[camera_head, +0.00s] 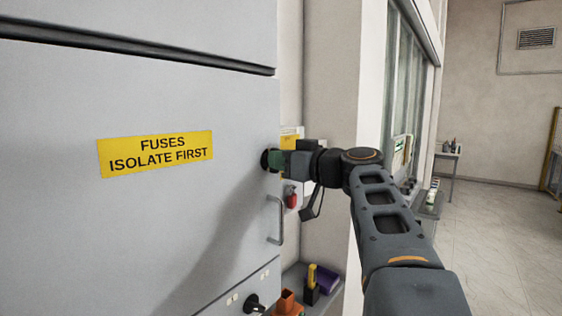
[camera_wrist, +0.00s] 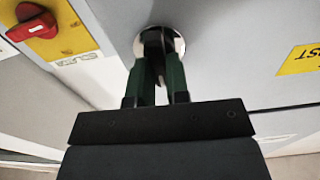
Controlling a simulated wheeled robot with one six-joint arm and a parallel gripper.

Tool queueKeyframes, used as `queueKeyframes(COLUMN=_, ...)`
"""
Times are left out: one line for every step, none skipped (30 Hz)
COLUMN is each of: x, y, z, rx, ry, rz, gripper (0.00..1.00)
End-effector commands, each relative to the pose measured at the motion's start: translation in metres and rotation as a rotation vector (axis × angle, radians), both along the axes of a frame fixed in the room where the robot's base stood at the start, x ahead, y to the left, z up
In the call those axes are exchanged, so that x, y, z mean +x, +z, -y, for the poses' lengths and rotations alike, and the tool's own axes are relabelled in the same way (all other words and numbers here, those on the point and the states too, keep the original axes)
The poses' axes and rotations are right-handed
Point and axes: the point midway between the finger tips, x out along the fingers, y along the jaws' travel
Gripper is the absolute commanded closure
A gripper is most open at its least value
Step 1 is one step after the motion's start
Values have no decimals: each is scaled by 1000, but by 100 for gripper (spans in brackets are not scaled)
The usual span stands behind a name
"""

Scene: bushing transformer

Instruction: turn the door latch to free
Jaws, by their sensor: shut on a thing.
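The door latch (camera_wrist: 157,42) is a small dark handle on a round pale plate, seen in the wrist view at the top middle. My gripper (camera_wrist: 160,62) is shut on the latch, its two green fingers on either side of it. The fingers hide much of the latch. In the head view my gripper (camera_head: 270,160) meets the grey door (camera_head: 180,215) near its right edge, and the latch there is mostly hidden behind it. The door looks closed in its frame.
A yellow label (camera_head: 155,153) reads "FUSES ISOLATE FIRST". A door handle (camera_head: 276,220) is below my gripper. A red rotary switch (camera_wrist: 32,24) on a yellow plate is beside the door. A shelf with an orange object (camera_head: 287,303) stands lower right. Floor at right is clear.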

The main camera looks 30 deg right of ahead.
Motion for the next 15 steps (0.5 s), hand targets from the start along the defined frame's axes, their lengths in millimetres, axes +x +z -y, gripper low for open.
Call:
queueKeyframes(x=0, y=-2, z=0, rx=18, ry=0, rz=-8, gripper=100)
queueKeyframes(x=0, y=-2, z=0, rx=33, ry=0, rz=-15, gripper=100)
queueKeyframes(x=0, y=-2, z=0, rx=55, ry=0, rz=-25, gripper=100)
queueKeyframes(x=0, y=-3, z=1, rx=76, ry=0, rz=-34, gripper=100)
queueKeyframes(x=0, y=-3, z=1, rx=96, ry=0, rz=-44, gripper=100)
queueKeyframes(x=0, y=-3, z=1, rx=126, ry=0, rz=-58, gripper=100)
queueKeyframes(x=1, y=-3, z=1, rx=150, ry=0, rz=-68, gripper=100)
queueKeyframes(x=1, y=-3, z=1, rx=175, ry=0, rz=-80, gripper=100)
queueKeyframes(x=1, y=-3, z=2, rx=208, ry=0, rz=-95, gripper=100)
queueKeyframes(x=1, y=-3, z=2, rx=234, ry=0, rz=-107, gripper=100)
queueKeyframes(x=1, y=-3, z=2, rx=259, ry=-1, rz=-118, gripper=100)
queueKeyframes(x=1, y=-3, z=2, rx=295, ry=-1, rz=-134, gripper=100)
queueKeyframes(x=1, y=-3, z=2, rx=321, ry=0, rz=-146, gripper=100)
queueKeyframes(x=1, y=-3, z=2, rx=346, ry=0, rz=-159, gripper=100)
queueKeyframes(x=1, y=-3, z=2, rx=381, ry=0, rz=-175, gripper=100)
